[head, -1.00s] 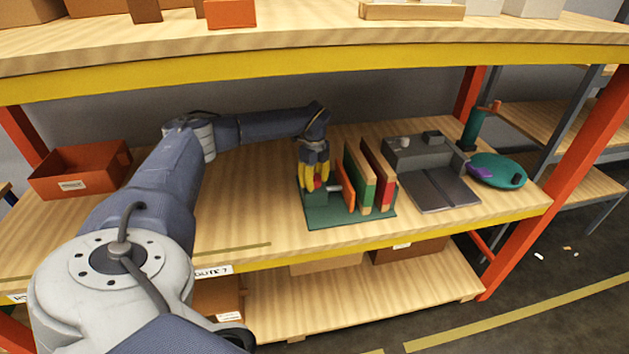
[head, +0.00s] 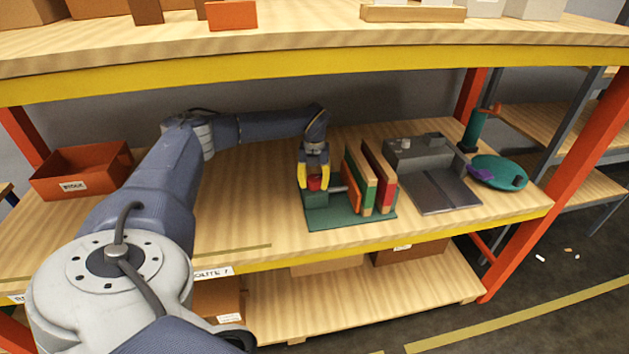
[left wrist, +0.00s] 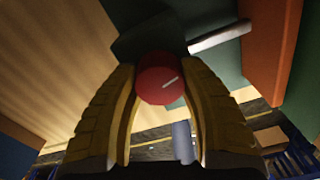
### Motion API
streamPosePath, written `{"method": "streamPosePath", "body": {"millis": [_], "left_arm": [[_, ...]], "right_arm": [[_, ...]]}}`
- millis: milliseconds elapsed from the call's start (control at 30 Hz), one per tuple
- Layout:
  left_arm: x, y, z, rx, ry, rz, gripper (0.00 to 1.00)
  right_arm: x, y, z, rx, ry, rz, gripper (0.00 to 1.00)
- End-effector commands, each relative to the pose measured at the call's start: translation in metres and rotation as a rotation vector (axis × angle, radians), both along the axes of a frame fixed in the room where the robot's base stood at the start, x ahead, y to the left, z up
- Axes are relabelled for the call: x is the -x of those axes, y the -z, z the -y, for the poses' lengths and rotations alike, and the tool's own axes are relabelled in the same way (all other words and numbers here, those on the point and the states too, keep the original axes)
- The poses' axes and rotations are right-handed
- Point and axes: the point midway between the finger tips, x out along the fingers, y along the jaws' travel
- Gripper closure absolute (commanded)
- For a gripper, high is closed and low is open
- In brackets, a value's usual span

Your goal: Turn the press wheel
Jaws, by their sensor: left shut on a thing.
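The press has a dark green base (head: 345,214) on the middle shelf, with upright orange, green and red boards (head: 368,178) and a grey rod at its left. Its red press wheel (head: 315,182) sits at the left end. My left gripper (head: 315,187) points down over the wheel, with a yellow finger on each side of it, shut on it. In the left wrist view the round red wheel (left wrist: 158,78) lies between the finger pads and bears a short pale line. My right gripper is not in view.
A grey machine (head: 430,175) and a teal round plate (head: 499,171) stand to the right of the press. An orange bin (head: 82,172) is at the far left. The shelf between bin and press is clear; an upper shelf (head: 300,62) hangs overhead.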

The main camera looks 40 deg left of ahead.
Motion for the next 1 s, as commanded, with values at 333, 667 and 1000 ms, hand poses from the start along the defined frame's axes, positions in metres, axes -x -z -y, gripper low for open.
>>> {"method": "streamPosePath", "body": {"millis": [333,667,1000], "left_arm": [[0.0018,0.0011,0.0002,0.003,0.328,-0.004,0.87],[0.0025,0.0016,-0.0014,0.004,0.641,-0.006,0.87],[0.0022,0.0016,-0.0028,0.004,0.963,-0.004,0.87]], "right_arm": [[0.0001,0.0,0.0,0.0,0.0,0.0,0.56],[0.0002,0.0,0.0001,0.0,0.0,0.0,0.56],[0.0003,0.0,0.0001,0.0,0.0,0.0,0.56]]}}
